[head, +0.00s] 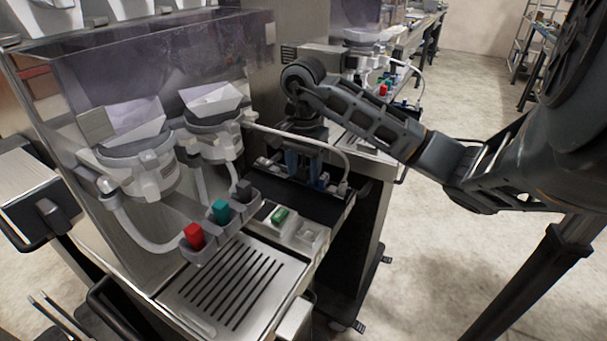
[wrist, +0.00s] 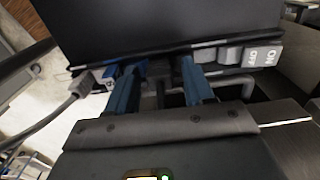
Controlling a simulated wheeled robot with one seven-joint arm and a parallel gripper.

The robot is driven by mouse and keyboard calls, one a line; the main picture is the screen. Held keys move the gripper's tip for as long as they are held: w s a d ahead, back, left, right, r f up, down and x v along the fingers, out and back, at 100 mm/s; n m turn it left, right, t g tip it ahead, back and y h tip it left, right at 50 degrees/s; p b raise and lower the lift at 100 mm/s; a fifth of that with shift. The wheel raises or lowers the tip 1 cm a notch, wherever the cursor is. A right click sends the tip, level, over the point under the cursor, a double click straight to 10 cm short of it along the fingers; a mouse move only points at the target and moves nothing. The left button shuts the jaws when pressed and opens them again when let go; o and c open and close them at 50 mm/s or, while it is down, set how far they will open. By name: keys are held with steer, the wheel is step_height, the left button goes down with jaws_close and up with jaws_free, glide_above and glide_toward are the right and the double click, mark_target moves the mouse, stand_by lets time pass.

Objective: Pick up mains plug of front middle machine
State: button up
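The mains plug (head: 343,187) is a small light-grey plug at the right end of a black strip beside the near machine (head: 150,150). A pale cable arcs from the machine to it. In the wrist view a grey plug with its cable (wrist: 80,86) shows left of my gripper (wrist: 160,72), outside the fingers and apart from them. My gripper (head: 302,162) points down over the black strip, left of the plug in the head view. Its two blue fingers are spread, with no held object visible between them. A blue part lies by the left fingertip; contact cannot be told.
Red (head: 194,235) and teal (head: 221,211) blocks stand in a grey holder above the slotted drip tray (head: 225,290). A green switch (head: 280,215) is nearby. Grey labelled switches (wrist: 262,56) sit right of the fingers. A dark panel (wrist: 160,25) rises close beyond the fingertips. Open floor lies right.

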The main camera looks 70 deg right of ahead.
mark_target(303, 167)
jaws_close()
stand_by(0.4)
steer(key=shift+r+b, duration=0.65)
steer(key=shift+r, duration=4.35)
steer(key=shift+r, duration=1.05)
step_height(303, 167, up, 3)
steer(key=shift+f, duration=0.1)
